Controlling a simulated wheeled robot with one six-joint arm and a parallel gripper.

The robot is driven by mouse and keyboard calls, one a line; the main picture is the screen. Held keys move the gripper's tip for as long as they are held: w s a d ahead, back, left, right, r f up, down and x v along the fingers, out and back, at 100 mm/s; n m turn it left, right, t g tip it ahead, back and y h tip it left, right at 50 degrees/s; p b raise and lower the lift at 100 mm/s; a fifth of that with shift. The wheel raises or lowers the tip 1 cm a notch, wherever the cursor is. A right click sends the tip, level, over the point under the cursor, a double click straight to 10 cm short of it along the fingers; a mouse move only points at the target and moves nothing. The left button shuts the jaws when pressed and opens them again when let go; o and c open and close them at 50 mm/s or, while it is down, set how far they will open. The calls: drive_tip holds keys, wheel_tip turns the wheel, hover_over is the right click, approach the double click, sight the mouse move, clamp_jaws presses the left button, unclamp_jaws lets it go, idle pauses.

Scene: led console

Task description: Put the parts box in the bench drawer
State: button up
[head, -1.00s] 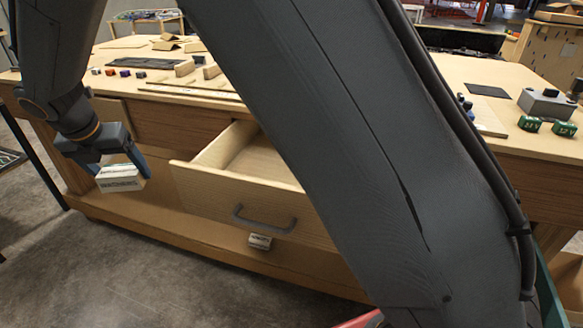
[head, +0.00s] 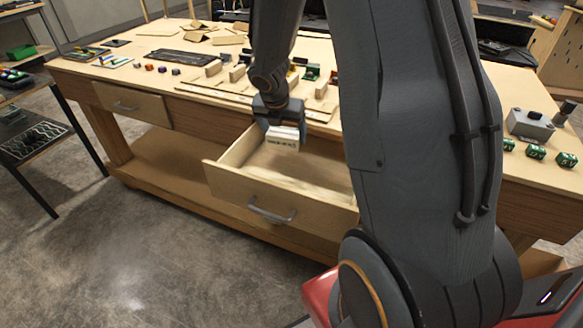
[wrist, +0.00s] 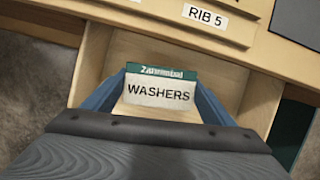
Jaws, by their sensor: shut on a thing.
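The parts box (head: 284,138) is small and white with a green top band, and its label reads "WASHERS" in the wrist view (wrist: 160,92). My gripper (head: 283,130) is shut on it, with the blue fingers on either side of the box in the wrist view (wrist: 160,95). The bench drawer (head: 262,195) is pulled open, a pale wooden box with a grey bar handle. The box is held over the back part of the open drawer. I cannot tell how high it is above the drawer floor (head: 310,170).
The workbench top (head: 130,70) carries several small blocks and wooden pieces along its front edge. A second drawer (head: 132,103) at left is shut. My arm hides the drawer's right side.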

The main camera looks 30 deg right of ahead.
drive_tip(key=shift+s+d+f+m+p, duration=0.25)
drive_tip(key=shift+s+d+m+p, duration=0.15)
drive_tip(key=shift+s+d+m, duration=0.3)
drive_tip(key=shift+d+f, duration=0.25)
drive_tip(key=b, duration=0.3)
approach(294, 167)
drive_tip(key=shift+h, duration=0.3)
drive_tip(key=x, duration=0.5)
drive_tip(key=shift+w+a+f, duration=0.1)
drive_tip(key=shift+a+f, duration=0.1)
drive_tip(key=shift+f, duration=0.05)
drive_tip(key=shift+f, duration=0.1)
drive_tip(key=o, duration=1.1)
drive_tip(key=shift+o, duration=0.2)
